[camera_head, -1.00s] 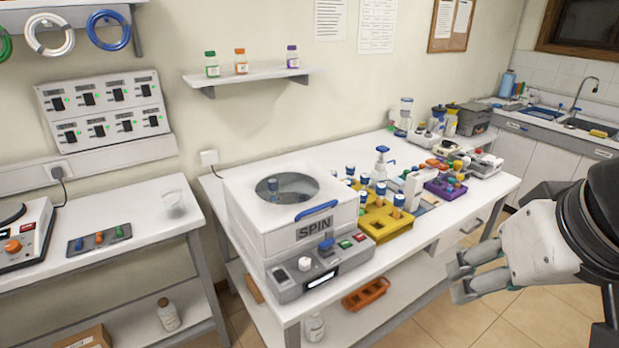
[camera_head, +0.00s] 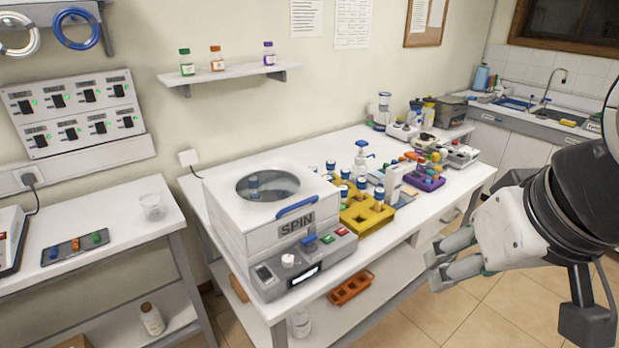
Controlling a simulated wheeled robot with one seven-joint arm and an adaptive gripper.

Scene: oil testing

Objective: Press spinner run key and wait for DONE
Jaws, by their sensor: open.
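The white spinner (camera_head: 277,208) stands on the near left of the white table, marked SPIN on its front. Its lid is down, with a blue handle (camera_head: 297,206) and a round window (camera_head: 267,186) showing a blue-capped vial inside. Its grey front panel (camera_head: 268,288) has a small dark display (camera_head: 304,276), a white knob (camera_head: 287,260), and blue, green and red keys. The green key (camera_head: 327,239) sits beside the red key (camera_head: 342,231). The display text is too small to read. My gripper (camera_head: 436,265) is open and empty, right of the spinner and apart from it, in front of the table.
A yellow rack (camera_head: 368,219) with blue-capped vials stands right of the spinner. A pump bottle (camera_head: 361,160) and a purple rack (camera_head: 428,184) stand farther back. An orange tray (camera_head: 351,287) lies on the lower shelf. The floor around my gripper is clear.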

